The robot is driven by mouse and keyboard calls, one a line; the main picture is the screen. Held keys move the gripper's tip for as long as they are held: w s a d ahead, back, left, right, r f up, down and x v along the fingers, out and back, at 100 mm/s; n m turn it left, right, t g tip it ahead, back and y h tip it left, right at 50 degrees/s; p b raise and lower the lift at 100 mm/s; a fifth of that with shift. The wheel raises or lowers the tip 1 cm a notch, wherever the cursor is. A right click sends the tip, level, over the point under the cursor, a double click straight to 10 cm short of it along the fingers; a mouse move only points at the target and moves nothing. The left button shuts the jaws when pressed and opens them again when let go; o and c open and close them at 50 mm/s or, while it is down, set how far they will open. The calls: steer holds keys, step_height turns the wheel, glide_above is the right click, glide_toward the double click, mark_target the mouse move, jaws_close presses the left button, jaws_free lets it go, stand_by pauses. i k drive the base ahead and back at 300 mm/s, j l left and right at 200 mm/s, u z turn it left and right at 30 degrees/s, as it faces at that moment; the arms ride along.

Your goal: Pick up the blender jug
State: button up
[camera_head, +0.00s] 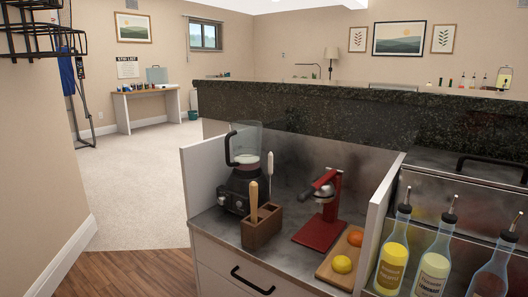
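The blender jug (247,143) is clear, with a black handle on its left side and something pale at its bottom. It sits upright on the dark blender base (236,190), at the back left of the grey counter. A white side panel stands just left of it. The wooden utensil holder in front covers part of the base. My gripper is not in view.
The wooden holder (262,227) carries upright tools. A red press (322,212) stands to the right. A board (331,267) holds a lemon (342,264) and an orange (355,238). Bottles (391,258) stand far right. A granite ledge (300,118) rises behind.

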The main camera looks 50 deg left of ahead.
mark_target(246, 135)
steer(key=u, duration=2.15)
steer(key=z, duration=2.5)
steer(key=u, duration=2.5)
